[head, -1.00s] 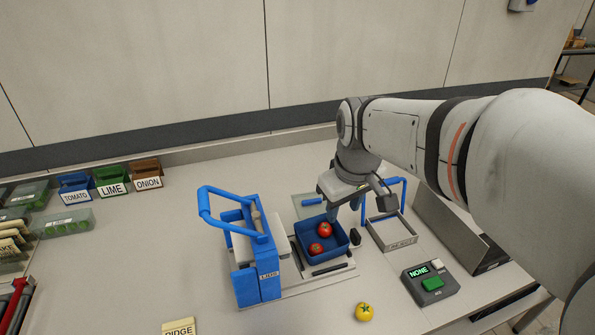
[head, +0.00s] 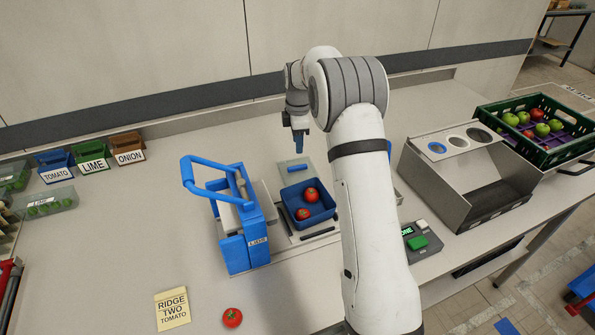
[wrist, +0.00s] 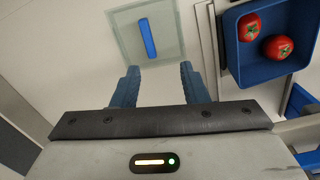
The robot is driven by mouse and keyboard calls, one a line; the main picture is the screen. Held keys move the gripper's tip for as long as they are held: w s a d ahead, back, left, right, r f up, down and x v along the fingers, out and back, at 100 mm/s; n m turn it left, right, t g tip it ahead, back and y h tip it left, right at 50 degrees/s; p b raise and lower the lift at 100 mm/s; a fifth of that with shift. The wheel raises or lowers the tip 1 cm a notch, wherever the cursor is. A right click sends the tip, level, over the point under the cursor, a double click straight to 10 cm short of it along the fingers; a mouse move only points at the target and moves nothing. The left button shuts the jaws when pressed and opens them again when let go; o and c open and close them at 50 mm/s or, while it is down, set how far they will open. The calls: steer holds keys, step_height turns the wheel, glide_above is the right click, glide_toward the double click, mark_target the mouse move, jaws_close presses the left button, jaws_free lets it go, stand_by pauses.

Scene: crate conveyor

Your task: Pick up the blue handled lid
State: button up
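The lid is a clear, square, pale green plate (wrist: 122,28) with a blue bar handle (wrist: 148,38), lying flat in the wrist view. In the head view the blue handle (head: 297,170) shows just behind the blue tray, with part of the plate in sight. My gripper (wrist: 158,85) is open and empty, its two blue fingers spread. The handle lies ahead of the fingers, roughly in line with the gap and apart from them. In the head view my gripper (head: 298,143) points down above and slightly behind the lid.
A blue tray (head: 287,200) holding two red tomatoes is beside the lid. A button box (head: 416,240) and a metal chute (head: 431,185) are right. A loose tomato (head: 232,317) lies in front.

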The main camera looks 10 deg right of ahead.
mark_target(297, 166)
steer(key=shift+n, duration=0.7)
steer(key=w+f, duration=0.1)
steer(key=f, duration=0.1)
steer(key=w+f, duration=0.1)
steer(key=shift+w+f, duration=0.1)
steer(key=shift+f, duration=0.25)
steer(key=shift+w+d+f+p, duration=0.1)
steer(key=shift+f+p, duration=0.65)
steer(key=shift+f, duration=1.25)
steer(key=shift+d+f+p, duration=0.1)
steer(key=shift+f+p, duration=0.6)
steer(key=shift+f, duration=1.25)
jaws_close()
